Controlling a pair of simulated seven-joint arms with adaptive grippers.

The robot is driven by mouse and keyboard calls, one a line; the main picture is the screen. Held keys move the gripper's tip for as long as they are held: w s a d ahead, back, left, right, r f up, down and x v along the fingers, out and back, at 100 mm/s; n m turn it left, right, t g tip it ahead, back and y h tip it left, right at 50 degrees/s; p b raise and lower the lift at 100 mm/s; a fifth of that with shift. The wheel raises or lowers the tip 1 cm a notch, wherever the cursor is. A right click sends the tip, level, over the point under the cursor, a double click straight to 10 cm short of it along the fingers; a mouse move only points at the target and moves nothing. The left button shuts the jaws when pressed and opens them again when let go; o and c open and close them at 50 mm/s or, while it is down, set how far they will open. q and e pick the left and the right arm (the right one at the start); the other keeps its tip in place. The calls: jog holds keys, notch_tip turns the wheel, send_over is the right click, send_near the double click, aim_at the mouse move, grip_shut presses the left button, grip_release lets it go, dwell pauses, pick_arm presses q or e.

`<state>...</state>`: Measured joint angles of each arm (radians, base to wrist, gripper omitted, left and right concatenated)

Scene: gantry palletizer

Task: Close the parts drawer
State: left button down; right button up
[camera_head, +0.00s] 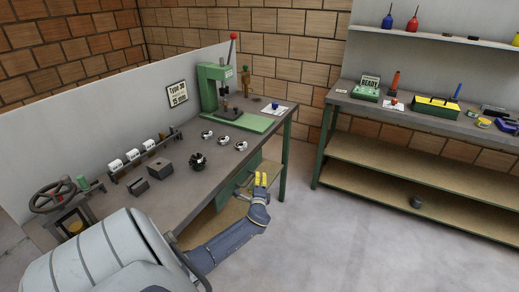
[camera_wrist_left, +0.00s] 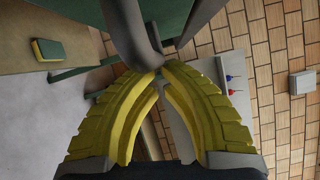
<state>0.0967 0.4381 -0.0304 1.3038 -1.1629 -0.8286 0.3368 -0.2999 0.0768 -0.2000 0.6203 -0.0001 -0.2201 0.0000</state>
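The parts drawer is the green front (camera_head: 226,194) under the near edge of the workbench, largely hidden by my arm; how far it stands out is hard to tell. Its green surface fills the top of the left wrist view (camera_wrist_left: 165,18). A grey curved handle (camera_wrist_left: 128,32) comes down from it. My left gripper (camera_head: 260,176) is beside the drawer front, below bench-top height. In the left wrist view its yellow fingers (camera_wrist_left: 157,72) come together at the tips, right at the handle's bend. I cannot tell whether the handle is pinched between them. My right gripper is out of view.
The workbench top (camera_head: 185,190) carries a green press (camera_head: 213,88), several small metal parts and a handwheel (camera_head: 53,197). A second bench with a lower shelf (camera_head: 400,180) stands to the right. The floor between them is clear.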

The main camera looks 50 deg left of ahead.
pick_arm(q)
jog(key=s+d+f, duration=0.1)
jog(key=s+d, duration=0.4)
jog(key=d, duration=0.5)
jog(key=shift+d, duration=0.15)
